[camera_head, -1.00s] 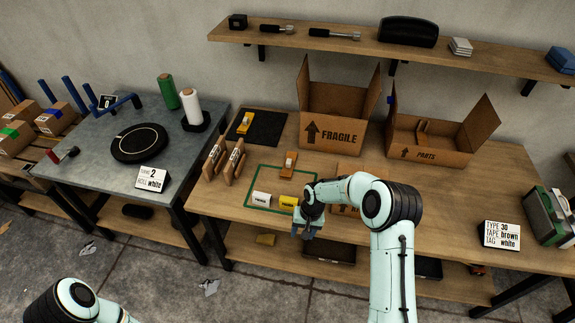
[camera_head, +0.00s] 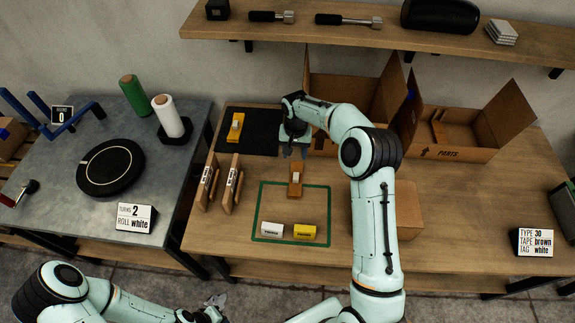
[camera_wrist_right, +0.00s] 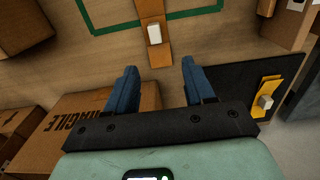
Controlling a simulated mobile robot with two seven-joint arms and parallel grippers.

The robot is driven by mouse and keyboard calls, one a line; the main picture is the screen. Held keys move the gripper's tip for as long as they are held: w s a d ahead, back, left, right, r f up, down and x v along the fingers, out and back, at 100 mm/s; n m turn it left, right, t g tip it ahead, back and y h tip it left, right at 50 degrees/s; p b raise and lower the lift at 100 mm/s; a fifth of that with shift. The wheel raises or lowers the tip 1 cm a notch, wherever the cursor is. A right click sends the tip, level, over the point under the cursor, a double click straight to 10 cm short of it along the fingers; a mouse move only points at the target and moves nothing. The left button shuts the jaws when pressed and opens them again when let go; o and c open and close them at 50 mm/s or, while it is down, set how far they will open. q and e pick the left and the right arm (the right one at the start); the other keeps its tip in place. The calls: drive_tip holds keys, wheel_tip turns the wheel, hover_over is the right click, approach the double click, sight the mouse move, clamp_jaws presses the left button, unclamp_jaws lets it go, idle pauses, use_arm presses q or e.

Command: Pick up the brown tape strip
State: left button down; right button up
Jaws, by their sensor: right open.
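My right gripper (camera_head: 294,152) is open and empty, just behind the strip in the head view. In the wrist view its two blue fingers (camera_wrist_right: 160,72) stand apart, the strip lying beyond the gap between them. My left gripper (camera_head: 212,310) is at the bottom edge of the head view, small and partly hidden; its jaws are unclear.
White (camera_head: 272,229) and yellow (camera_head: 305,232) tags lie in the green outline (camera_head: 328,205). A yellow strip (camera_head: 235,127) is on the black mat (camera_head: 262,122). Two upright wooden holders (camera_head: 232,185) stand left. Open boxes (camera_head: 455,130) stand behind. A sign (camera_head: 532,242) reads type 30, tape brown, tag white.

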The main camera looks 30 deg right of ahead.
hover_over(296, 176)
drive_tip(key=f, duration=0.7)
drive_tip(key=shift+w+a+f, duration=0.1)
drive_tip(key=shift+w+f, duration=0.1)
drive_tip(key=shift+f, duration=0.15)
drive_tip(key=shift+s+f+p, duration=0.1)
drive_tip(key=shift+f+p, duration=0.25)
drive_tip(key=shift+f, duration=2.4)
drive_tip(key=shift+s, duration=0.1)
clamp_jaws()
